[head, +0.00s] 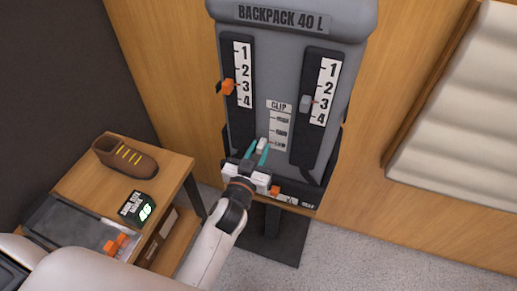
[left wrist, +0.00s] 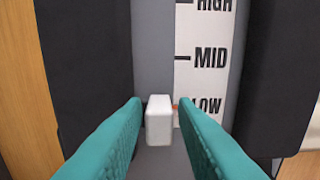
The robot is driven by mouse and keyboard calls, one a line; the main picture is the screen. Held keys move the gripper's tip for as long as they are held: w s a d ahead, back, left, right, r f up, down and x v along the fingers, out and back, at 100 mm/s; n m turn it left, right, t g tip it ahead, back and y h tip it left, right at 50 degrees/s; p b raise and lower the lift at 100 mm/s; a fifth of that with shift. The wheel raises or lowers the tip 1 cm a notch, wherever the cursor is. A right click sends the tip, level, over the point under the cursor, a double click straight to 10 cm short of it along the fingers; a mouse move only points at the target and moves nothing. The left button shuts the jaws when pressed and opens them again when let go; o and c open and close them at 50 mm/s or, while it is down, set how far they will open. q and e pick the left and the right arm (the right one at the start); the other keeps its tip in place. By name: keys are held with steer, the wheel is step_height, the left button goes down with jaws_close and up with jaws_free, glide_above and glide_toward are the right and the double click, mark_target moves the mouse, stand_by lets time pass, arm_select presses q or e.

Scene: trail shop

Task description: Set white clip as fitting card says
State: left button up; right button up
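The white clip (head: 262,146) is on the grey backpack display (head: 290,60), on the narrow track beside the CLIP scale (head: 279,125). In the left wrist view the clip (left wrist: 159,120) is level with the LOW mark (left wrist: 205,106), below MID and HIGH. My left gripper (head: 257,152) has its teal fingers on either side of the clip. The left wrist view shows the fingers (left wrist: 160,108) open, with a small gap on each side of it. My right gripper is not in view. I cannot make out which card is the fitting card.
An orange slider (head: 229,87) sits on the left numbered scale near 3, and a grey slider (head: 305,102) on the right one between 3 and 4.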

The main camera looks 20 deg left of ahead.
mark_target(265, 111)
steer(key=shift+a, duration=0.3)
arm_select(q)
jaws_close()
